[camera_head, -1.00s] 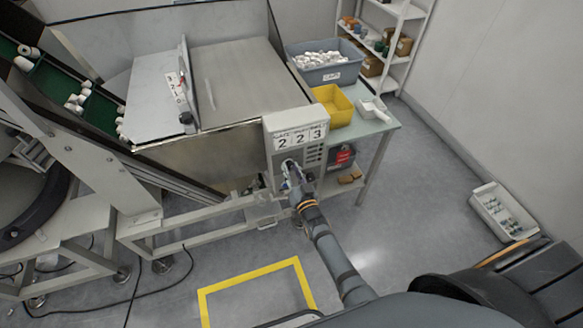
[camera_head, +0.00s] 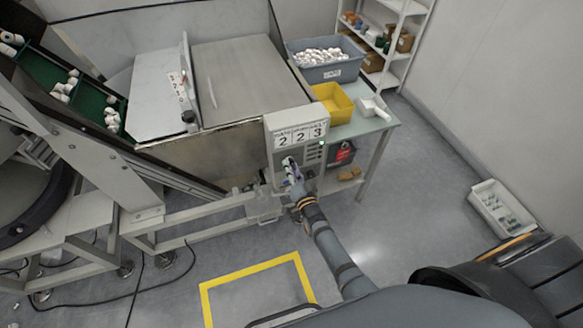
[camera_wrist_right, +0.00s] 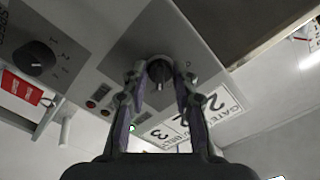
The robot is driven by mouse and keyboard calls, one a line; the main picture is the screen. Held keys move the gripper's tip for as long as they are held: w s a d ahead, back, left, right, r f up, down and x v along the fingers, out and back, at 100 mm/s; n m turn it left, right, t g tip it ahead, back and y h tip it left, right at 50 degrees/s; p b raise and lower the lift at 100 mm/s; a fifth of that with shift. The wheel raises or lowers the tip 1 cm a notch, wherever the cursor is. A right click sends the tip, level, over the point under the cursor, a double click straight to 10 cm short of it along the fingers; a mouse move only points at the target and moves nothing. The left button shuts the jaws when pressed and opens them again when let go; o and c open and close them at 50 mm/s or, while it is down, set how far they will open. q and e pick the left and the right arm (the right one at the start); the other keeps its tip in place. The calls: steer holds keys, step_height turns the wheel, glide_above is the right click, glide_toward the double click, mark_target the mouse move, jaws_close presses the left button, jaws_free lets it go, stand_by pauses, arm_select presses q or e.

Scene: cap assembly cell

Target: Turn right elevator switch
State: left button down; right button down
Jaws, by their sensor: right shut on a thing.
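The control box (camera_head: 296,124) with a sign reading 2 2 3 hangs at the front right corner of the metal hopper. My right gripper (camera_head: 291,172) is at the lower face of this box. In the right wrist view, a dark round switch knob (camera_wrist_right: 160,70) sits on the grey panel between the fingertips of my right gripper (camera_wrist_right: 161,80), which is shut on it. The knob's exact angle is hard to read. A small green light (camera_head: 322,143) is lit on the box. My left gripper is not in view.
Another black dial (camera_wrist_right: 36,60) and a red tag (camera_wrist_right: 20,87) are left in the wrist view. A grey bin (camera_head: 328,74) of white caps and a yellow bin (camera_head: 334,104) stand on the side table. A green conveyor (camera_head: 90,103) carries white pieces.

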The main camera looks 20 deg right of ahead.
steer(key=c, duration=1.1)
jaws_free()
steer(key=shift+o, duration=0.2)
steer(key=s, duration=1.2)
steer(key=shift+d, duration=0.2)
